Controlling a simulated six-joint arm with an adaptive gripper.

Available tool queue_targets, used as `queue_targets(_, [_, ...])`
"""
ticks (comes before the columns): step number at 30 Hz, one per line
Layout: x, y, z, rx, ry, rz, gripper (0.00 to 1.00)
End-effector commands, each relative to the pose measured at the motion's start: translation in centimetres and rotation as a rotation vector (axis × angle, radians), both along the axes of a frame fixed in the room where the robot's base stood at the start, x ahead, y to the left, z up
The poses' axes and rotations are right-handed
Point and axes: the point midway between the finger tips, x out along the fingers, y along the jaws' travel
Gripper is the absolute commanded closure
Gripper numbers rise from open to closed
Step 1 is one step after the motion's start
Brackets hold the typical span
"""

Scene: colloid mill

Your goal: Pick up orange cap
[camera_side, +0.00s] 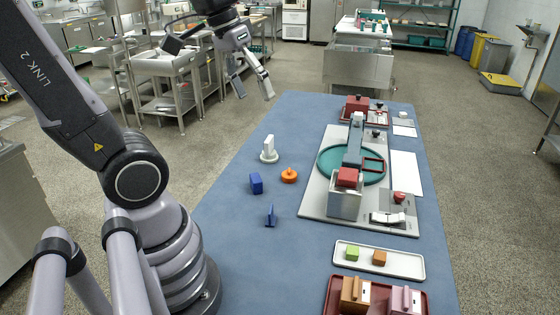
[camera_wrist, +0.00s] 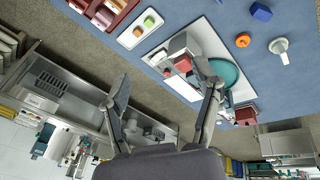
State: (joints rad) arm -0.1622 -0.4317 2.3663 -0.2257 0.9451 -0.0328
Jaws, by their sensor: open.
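The orange cap (camera_side: 289,175) is a small round piece with a knob on top, lying on the blue table (camera_side: 232,222) left of the machine. It also shows in the wrist view (camera_wrist: 243,40), near the upper right. My gripper (camera_side: 257,88) is open and empty, high in the air beyond the cap at the upper middle of the side view. Its two fingers (camera_wrist: 167,88) are spread wide in the wrist view, and the cap lies outside them to the upper right.
A white piece (camera_side: 269,151), a blue block (camera_side: 256,184) and a thin blue piece (camera_side: 270,215) stand near the cap. The machine with its teal disc (camera_side: 330,163) is to the right. A white tray (camera_side: 345,246) and a red tray (camera_side: 332,299) lie in front.

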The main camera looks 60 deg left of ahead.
Motion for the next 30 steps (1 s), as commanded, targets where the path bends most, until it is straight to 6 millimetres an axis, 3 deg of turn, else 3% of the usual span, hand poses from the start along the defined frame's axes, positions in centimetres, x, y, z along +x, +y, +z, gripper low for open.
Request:
queue_targets(1, [1.9,0.6,-0.8,-0.075,0.068,0.086,0.36])
queue_targets(8, [10.2,4.3,-5.1,-0.436,0.274,0.464,0.36])
queue_targets(15, [16.9,12.0,-13.1,-0.836,0.418,0.891,0.36])
queue_targets(19, [18.7,17.2,-19.0,-1.063,0.46,1.128,0.36])
queue_targets(24, [18.7,23.7,-27.5,-1.349,0.474,1.42,0.36])
queue_targets(27, [17.9,26.2,-31.6,-1.479,0.467,1.551,0.36])
queue_targets(30, [17.2,27.8,-34.4,-1.566,0.454,1.637,0.36])
